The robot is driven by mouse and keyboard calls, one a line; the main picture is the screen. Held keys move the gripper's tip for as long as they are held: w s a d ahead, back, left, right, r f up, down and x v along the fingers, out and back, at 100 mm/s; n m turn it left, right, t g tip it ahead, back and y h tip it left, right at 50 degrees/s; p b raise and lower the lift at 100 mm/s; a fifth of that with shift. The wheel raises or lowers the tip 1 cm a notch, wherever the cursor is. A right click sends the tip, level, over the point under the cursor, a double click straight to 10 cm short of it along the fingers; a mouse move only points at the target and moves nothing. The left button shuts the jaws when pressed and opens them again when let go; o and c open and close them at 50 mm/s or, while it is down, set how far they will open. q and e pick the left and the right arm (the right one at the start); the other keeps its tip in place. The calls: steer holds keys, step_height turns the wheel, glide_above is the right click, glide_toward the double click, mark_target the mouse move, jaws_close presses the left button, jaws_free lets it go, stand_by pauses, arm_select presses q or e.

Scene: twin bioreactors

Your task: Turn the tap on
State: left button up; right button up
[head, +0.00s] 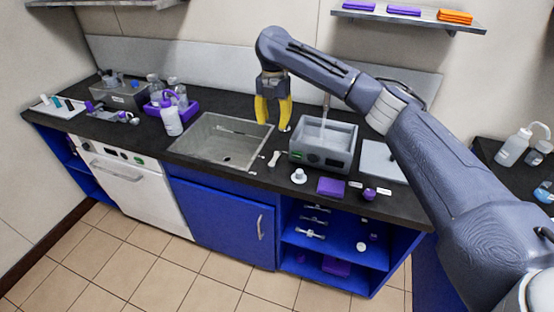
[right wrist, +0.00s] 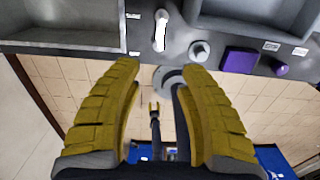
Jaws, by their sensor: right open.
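A slim metal upright that looks like the tap (head: 326,102) stands behind the grey bath unit (head: 347,160) in the head view, partly hidden by my right arm. A pale streak runs down from it into the bath; I cannot tell whether it is water. My right gripper (head: 272,112) is open and empty, pointing down above the counter, behind the right end of the sink (head: 190,145). In the right wrist view its yellow fingers (right wrist: 160,100) stand wide apart with nothing between them. A small yellow gripper, seemingly my left (right wrist: 154,106), shows far off between them; its opening is unclear.
On the counter are a white-handled item (head: 274,159), a round white knob-like piece (head: 299,176) and a purple block (head: 331,187). A shelf (head: 405,17) hangs at upper right.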

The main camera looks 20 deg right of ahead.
mark_target(274, 160)
step_height(274, 160, down, 17)
steer(key=shift+r, duration=0.1)
stand_by(0.5)
jaws_close()
stand_by(0.4)
